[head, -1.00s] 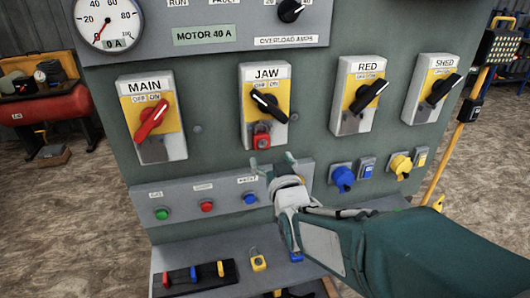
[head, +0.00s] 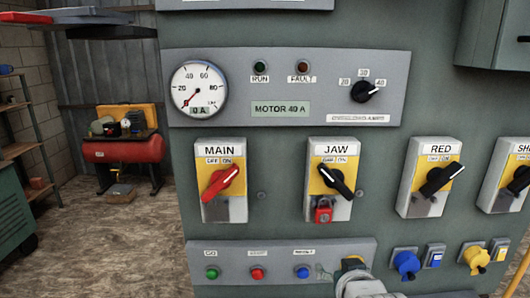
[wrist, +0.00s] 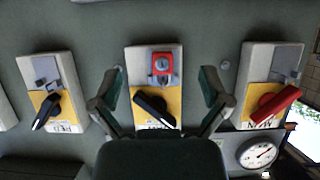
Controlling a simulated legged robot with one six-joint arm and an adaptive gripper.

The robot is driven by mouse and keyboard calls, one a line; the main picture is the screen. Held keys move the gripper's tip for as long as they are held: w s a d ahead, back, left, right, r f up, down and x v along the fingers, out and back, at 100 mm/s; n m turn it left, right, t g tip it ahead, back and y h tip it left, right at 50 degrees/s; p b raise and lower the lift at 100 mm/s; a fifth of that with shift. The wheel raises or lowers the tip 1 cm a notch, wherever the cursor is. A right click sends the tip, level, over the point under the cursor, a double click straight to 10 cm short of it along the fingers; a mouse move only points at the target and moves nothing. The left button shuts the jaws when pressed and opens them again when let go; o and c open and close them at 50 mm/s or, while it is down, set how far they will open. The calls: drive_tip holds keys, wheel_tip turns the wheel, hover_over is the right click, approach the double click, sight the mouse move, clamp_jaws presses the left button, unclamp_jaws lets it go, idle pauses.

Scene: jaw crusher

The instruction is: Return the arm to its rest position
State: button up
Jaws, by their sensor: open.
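My gripper (wrist: 160,88) is open in the wrist view, its two fingers spread apart with nothing between them but the view of the panel. In the head view the JAW switch (head: 332,178) carries the same padlock (head: 323,214).
The MAIN switch (head: 221,182) and RED switch (head: 435,178) flank the JAW switch. The button strip (head: 225,250) and blue socket (head: 406,264) are below. A red compressor (head: 122,150) stands behind left.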

drive_tip(key=s+f+g, duration=0.2)
drive_tip(key=s+g, duration=0.5)
drive_tip(key=s, duration=0.8)
drive_tip(key=shift+s, duration=0.3)
idle(0.9)
